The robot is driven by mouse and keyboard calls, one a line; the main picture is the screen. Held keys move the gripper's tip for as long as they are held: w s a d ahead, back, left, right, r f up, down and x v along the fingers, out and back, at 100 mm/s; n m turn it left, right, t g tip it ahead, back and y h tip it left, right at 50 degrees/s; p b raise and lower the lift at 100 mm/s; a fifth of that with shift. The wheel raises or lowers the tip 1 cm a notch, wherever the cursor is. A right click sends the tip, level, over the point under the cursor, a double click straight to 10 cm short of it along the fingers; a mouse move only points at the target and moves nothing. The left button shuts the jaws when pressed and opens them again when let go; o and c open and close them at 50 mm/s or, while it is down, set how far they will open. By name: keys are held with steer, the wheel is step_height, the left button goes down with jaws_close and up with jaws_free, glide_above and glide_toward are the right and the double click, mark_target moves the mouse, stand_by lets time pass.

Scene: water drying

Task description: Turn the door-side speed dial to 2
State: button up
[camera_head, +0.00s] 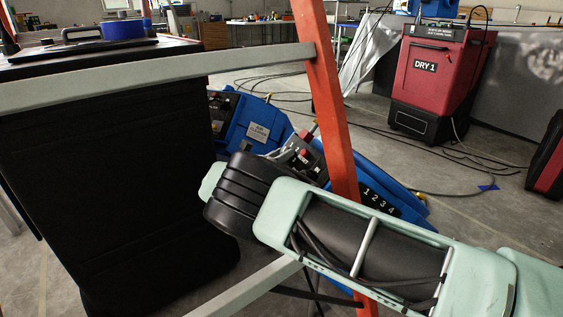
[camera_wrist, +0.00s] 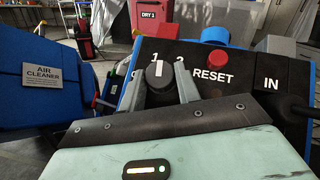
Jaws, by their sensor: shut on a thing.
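A round black speed dial (camera_wrist: 159,74) with a white pointer mark sits on the black panel of a blue machine in the wrist view. My gripper (camera_wrist: 162,78) has one grey finger on each side of the dial and is shut on it. The pointer is nearly upright in the picture. A "1" shows above it at the left, and a partly hidden figure, seemingly a "2", at the right. I cannot tell the exact setting.
A red RESET button (camera_wrist: 217,62) stands right of the dial. A blue air cleaner (camera_wrist: 40,100) is at the left. An orange post (camera_head: 330,110) and a grey rail (camera_head: 160,68) cross close in front. A red DRY 1 unit (camera_head: 437,75) and floor cables lie behind.

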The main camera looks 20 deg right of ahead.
steer(key=shift+m+g+h+b, duration=0.5)
steer(key=shift+m+g, duration=0.2)
steer(key=shift+m, duration=0.1)
steer(key=o, duration=1)
steer(key=shift+c, duration=0.2)
steer(key=shift+a, duration=0.15)
steer(key=p+v, duration=0.3)
steer(key=v, duration=0.8)
steer(key=shift+s+a, duration=0.15)
steer(key=shift+a, duration=0.2)
